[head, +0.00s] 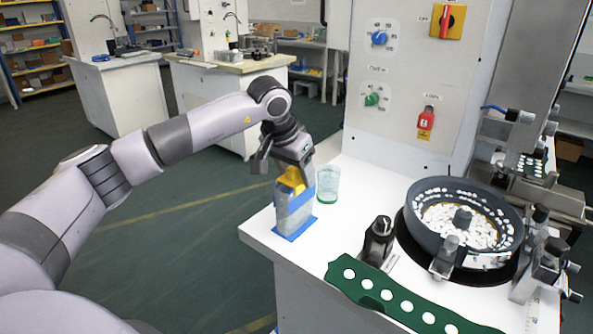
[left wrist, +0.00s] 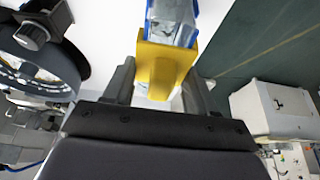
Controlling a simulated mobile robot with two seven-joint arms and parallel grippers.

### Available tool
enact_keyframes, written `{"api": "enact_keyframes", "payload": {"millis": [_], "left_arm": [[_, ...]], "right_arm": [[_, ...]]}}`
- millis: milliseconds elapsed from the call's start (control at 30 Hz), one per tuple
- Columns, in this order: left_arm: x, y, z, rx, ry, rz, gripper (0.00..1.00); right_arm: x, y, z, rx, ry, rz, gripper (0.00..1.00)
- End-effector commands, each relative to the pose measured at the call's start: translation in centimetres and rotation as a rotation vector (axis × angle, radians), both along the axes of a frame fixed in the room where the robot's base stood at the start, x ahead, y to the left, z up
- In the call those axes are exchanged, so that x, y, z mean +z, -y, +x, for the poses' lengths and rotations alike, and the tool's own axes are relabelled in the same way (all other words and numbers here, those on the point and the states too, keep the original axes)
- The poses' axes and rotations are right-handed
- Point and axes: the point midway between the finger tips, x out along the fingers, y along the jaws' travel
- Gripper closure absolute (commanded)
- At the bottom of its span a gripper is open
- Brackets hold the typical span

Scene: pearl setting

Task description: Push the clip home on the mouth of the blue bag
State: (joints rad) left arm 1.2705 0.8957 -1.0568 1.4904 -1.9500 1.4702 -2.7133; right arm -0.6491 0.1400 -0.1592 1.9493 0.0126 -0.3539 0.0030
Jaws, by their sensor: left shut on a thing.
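The blue bag (head: 295,211) stands upright near the left edge of the white counter, its sides clear-grey with blue bands. It also shows in the left wrist view (left wrist: 176,33). A yellow clip (head: 292,179) sits at the top of the bag, at its mouth. In the left wrist view the clip (left wrist: 160,66) is between the two dark fingers of my left gripper (left wrist: 162,88). My left gripper is shut on the clip, coming from above. The fingers partly hide the clip in the head view, and I cannot tell how far it is pushed on. My right gripper is not in view.
A clear cup (head: 328,184) stands just right of the bag. A round feeder bowl (head: 465,214) with white pieces and a green strip (head: 400,300) with white discs take up the counter's right. A machine panel (head: 405,90) rises behind. The counter's left edge is close.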

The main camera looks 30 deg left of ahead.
Motion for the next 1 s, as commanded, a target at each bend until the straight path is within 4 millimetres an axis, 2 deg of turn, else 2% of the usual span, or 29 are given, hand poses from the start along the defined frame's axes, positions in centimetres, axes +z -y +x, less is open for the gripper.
{"api": "enact_keyframes", "payload": {"millis": [167,200,767,800,867,1000], "left_arm": [[-0.43,-0.02,-0.02,0.000,-0.001,0.000,0.77],[-0.36,-0.01,0.00,0.000,0.000,0.000,0.52],[-0.53,0.00,-0.01,0.000,0.000,0.000,0.52],[-0.54,0.00,0.00,0.000,0.000,0.000,0.30],[-0.54,0.00,0.00,0.000,-0.001,0.000,0.13],[-0.53,0.00,-0.01,0.000,0.000,0.000,0.13]], "right_arm": [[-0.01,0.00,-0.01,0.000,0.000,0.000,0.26],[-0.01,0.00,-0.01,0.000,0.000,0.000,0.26],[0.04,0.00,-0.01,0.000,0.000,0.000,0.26],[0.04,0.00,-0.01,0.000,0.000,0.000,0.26],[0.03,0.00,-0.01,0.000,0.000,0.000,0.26],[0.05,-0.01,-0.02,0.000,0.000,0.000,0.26]]}}
